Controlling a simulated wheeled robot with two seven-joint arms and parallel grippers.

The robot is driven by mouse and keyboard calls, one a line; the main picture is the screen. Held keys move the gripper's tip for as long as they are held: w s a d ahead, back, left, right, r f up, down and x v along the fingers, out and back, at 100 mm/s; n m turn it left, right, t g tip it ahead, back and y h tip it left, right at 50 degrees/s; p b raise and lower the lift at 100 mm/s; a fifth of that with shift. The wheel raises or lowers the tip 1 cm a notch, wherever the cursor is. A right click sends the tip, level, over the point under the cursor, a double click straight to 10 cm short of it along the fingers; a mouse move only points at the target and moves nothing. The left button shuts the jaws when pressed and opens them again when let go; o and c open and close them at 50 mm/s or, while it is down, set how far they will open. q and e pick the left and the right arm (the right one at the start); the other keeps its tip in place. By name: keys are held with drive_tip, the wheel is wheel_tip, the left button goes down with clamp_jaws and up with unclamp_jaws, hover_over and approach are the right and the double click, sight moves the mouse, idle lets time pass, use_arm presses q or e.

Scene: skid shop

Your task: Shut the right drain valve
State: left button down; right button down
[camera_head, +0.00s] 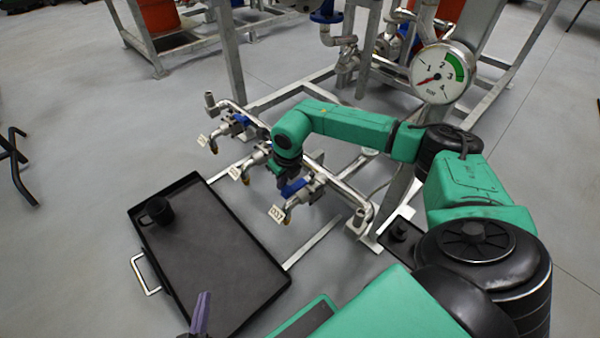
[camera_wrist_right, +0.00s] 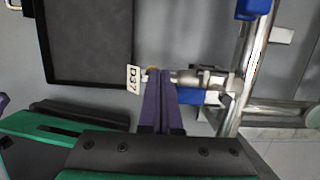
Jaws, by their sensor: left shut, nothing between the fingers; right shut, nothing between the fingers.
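The right drain valve, tagged D37 (camera_head: 278,213), is the nearest of three valves on the pipe manifold. Its blue lever (camera_head: 294,187) also shows in the right wrist view (camera_wrist_right: 198,97), roughly in line with its short branch pipe. My right gripper (camera_wrist_right: 160,73) is shut and empty, its purple fingers beside the lever's left end and overlapping it in view; I cannot tell whether they touch. In the head view my right wrist hangs over the valve and hides those fingers. My left gripper (camera_head: 200,312) is shut and empty near the tray's front edge.
A black tray (camera_head: 235,235) with a black cup (camera_head: 157,211) lies on the floor left of the valves. Two other blue-levered valves stand further back. A pressure gauge (camera_head: 440,73) and steel frame legs stand to the right and behind. Open floor lies left.

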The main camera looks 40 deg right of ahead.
sight(288, 190)
idle(0.3)
drive_tip(key=shift+s+p, duration=0.4)
drive_tip(key=shift+s, duration=0.75)
drive_tip(key=shift+s+d+p, duration=0.1)
drive_tip(key=shift+s+p, duration=0.35)
drive_tip(key=shift+p, duration=0.05)
drive_tip(key=shift+s+d, duration=0.1)
drive_tip(key=shift+s, duration=0.5)
